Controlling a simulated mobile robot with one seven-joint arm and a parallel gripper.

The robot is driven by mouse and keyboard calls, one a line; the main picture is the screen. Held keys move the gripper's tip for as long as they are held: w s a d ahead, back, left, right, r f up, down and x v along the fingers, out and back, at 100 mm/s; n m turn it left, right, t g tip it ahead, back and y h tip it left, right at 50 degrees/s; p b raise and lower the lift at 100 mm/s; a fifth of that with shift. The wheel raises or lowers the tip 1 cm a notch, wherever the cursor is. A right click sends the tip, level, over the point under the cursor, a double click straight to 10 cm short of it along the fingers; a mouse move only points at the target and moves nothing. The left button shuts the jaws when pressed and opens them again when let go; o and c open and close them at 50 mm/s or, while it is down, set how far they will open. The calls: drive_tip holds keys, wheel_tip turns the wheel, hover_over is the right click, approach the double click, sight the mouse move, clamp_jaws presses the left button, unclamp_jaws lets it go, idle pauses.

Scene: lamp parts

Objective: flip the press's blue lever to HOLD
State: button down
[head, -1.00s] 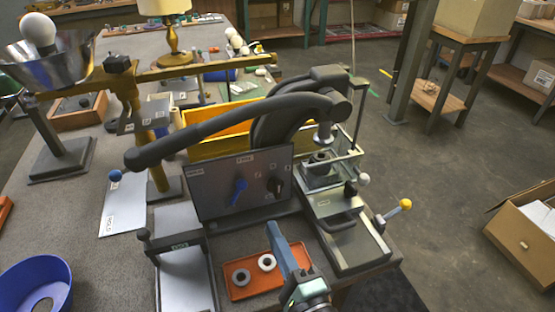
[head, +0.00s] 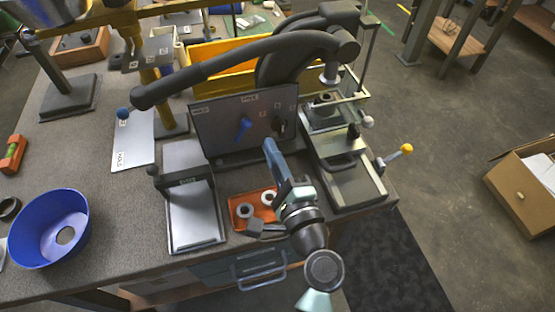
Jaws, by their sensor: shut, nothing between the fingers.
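The blue lever (head: 243,129) sits on the upright grey panel (head: 215,135) at the front of the press. It stands tilted, its upper end leaning right. My gripper (head: 268,147) points up the picture at the panel, seen nearly edge-on. It is shut and empty. Its tips are to the right of and slightly below the lever, apart from it in the picture; the depth gap is unclear. A black knob (head: 279,126) is on the panel just above my gripper's tips.
The press's long black arm (head: 220,62) passes above the panel. An orange tray (head: 236,213) with white rings lies below, partly behind my gripper. A yellow-knobbed handle (head: 400,154) projects at right. A blue bowl (head: 70,212) stands at the left front.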

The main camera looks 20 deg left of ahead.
sight(244, 121)
drive_tip(key=x, duration=0.4)
drive_tip(key=shift+w+a, duration=0.25)
drive_tip(key=shift+w, duration=0.1)
drive_tip(key=shift+s+a+r+n, duration=0.25)
drive_tip(key=shift+r+n, duration=0.15)
drive_tip(key=shift+n, duration=0.5)
drive_tip(key=shift+s+a+r+n, duration=0.1)
drive_tip(key=shift+a+r+n, duration=0.1)
drive_tip(key=shift+n, duration=0.1)
drive_tip(key=n, duration=0.1)
drive_tip(key=s+a+r+n, duration=0.1)
drive_tip(key=n, duration=0.1)
drive_tip(key=shift+a+b, duration=0.25)
drive_tip(key=shift+b, duration=0.1)
drive_tip(key=a+n, duration=0.1)
drive_tip(key=s+n, duration=0.1)
drive_tip(key=n, duration=0.1)
drive_tip(key=shift+a+r+g+h+b, duration=0.25)
drive_tip(key=shift+a+g+h+b, duration=0.05)
drive_tip(key=shift+a, duration=0.05)
drive_tip(key=shift+s+a+n+b, duration=0.15)
drive_tip(key=shift+s+a+n, duration=0.2)
drive_tip(key=shift+n, duration=0.45)
drive_tip(key=shift+s+a+n+b, duration=0.2)
drive_tip(key=shift+a+n, duration=0.15)
drive_tip(key=shift+n, duration=0.45)
